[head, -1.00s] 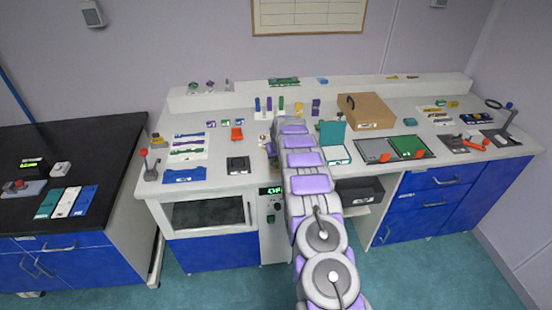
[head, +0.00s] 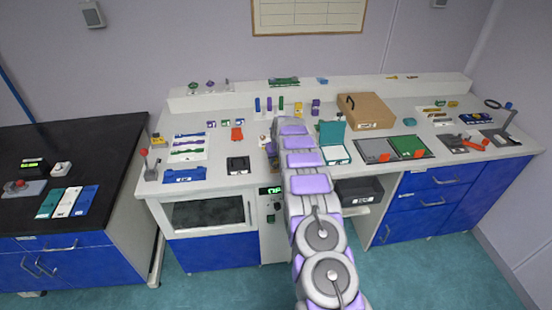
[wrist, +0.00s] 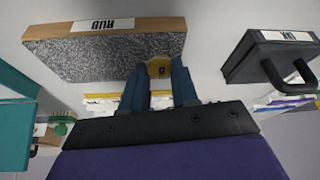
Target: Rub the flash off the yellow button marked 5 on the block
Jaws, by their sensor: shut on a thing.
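In the wrist view the block (wrist: 95,55) has a wooden edge, a speckled grey face and a label that reads RUB upside down. My gripper (wrist: 158,82) has its two blue-grey fingers closed around the yellow button (wrist: 159,67), which bears a dark mark I cannot read clearly. The button is at the fingertips, by the right end of the block's grey face. I cannot tell whether it touches that face. In the head view my arm hides the gripper and the button, and most of the block.
A black pad with a handle (wrist: 268,55) is to the right in the wrist view; the head view shows it (head: 238,164) left of my arm. An open teal box (head: 333,154) stands right of my arm. A cardboard box (head: 366,111) is farther back.

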